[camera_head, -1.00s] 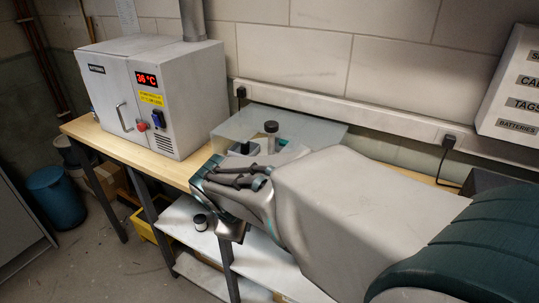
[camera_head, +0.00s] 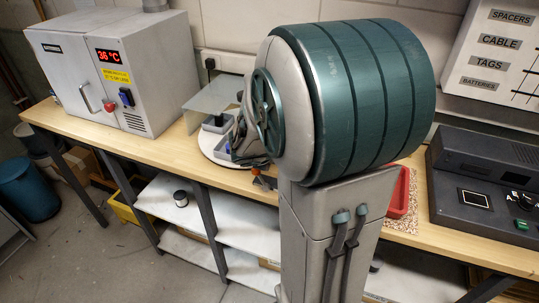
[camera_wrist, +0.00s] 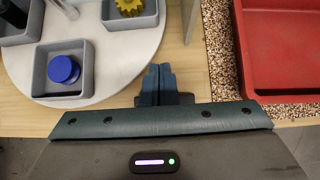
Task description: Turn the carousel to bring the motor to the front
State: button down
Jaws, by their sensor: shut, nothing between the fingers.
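The carousel is a round white disc with grey trays; in the wrist view its bare top (camera_wrist: 103,65) fills the upper left. One tray (camera_wrist: 36,75) holds a blue round part (camera_wrist: 63,69), another a yellow gear (camera_wrist: 129,6). A tray at the top left corner holds a black part (camera_wrist: 14,13), cut off by the frame. I cannot tell which part is the motor. In the head view the disc's left edge (camera_head: 206,150) shows beside my arm, which hides the rest. My gripper (camera_wrist: 158,72) is shut and empty, just right of the disc's near right edge.
A red bin (camera_wrist: 285,50) stands right of my gripper on a speckled mat (camera_wrist: 219,50). An oven-like box (camera_head: 110,75) stands at the left of the wooden bench (camera_head: 100,140). A dark console (camera_head: 480,190) stands at the right.

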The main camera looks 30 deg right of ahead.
jog(key=b+x, duration=0.1)
jog(key=x, duration=0.4)
jog(key=shift+w+d+f, duration=0.1)
jog(key=shift+d+f, duration=0.1)
jog(key=shift+f, duration=0.05)
jog(key=shift+w+d+r+p, duration=0.15)
jog(key=shift+w+d, duration=0.2)
jog(key=shift+d, duration=0.1)
jog(key=shift+w+d+r+p, duration=0.1)
jog(key=shift+w+d+p, duration=0.05)
jog(key=shift+w+d, duration=0.65)
jog(key=shift+d, duration=0.15)
